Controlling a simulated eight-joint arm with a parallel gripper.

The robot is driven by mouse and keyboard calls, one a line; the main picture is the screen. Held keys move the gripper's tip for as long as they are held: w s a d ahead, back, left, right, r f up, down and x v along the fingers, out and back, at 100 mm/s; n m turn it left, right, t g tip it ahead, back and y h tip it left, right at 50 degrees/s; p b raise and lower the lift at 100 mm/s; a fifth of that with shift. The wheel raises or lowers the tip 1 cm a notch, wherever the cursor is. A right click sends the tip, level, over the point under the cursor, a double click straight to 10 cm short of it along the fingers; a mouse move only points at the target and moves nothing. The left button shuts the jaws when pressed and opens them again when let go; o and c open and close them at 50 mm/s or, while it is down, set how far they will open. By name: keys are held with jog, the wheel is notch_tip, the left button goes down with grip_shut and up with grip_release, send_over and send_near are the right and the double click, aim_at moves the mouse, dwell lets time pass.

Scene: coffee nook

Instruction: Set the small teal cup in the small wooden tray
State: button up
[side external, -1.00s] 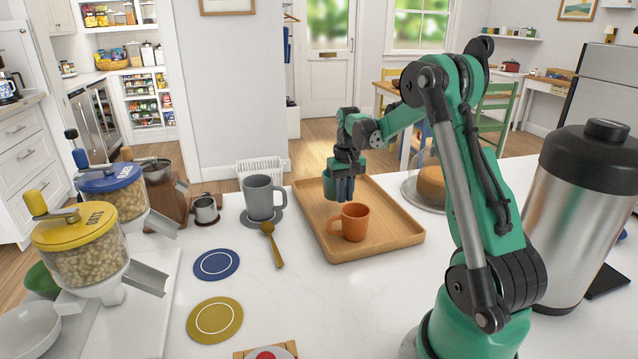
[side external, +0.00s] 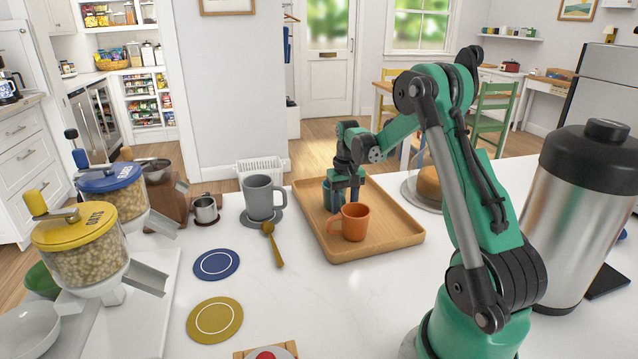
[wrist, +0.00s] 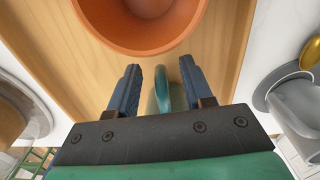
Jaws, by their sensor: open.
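The small teal cup (side external: 331,194) sits upright in the wooden tray (side external: 388,212), just behind the orange cup (side external: 354,222). My gripper (side external: 346,197) is low over the tray at the teal cup, with its fingers partly covering it. In the wrist view, the blue fingers (wrist: 158,90) stand apart on either side of a narrow teal part of the cup (wrist: 163,92), with gaps showing. My gripper is open. The orange cup (wrist: 145,22) lies close ahead of the fingertips. Most of the teal cup is hidden in the wrist view.
A grey mug (side external: 259,197) on a coaster and a golden spoon (side external: 272,244) lie left of the tray. A glass dome over a cake (side external: 428,185) stands close on the right. The tray's right part is clear.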

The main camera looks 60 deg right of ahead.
notch_tip(320, 180, up, 12)
jog(key=w+a+r+n+t+h, duration=0.1)
jog(key=a+n+t, duration=0.1)
jog(key=a, duration=0.5)
jog(key=w+a+r+n+t, duration=0.1)
jog(key=a+n, duration=0.1)
jog(key=a, duration=0.5)
jog(key=s+a+f+n+t, duration=0.1)
jog(key=s+a+n+t, duration=0.1)
jog(key=a, duration=0.4)
jog(key=s+a+f+n+t+y, duration=0.1)
jog(key=s+a+f+n+t, duration=0.1)
jog(key=a, duration=0.5)
jog(key=shift+s, duration=0.45)
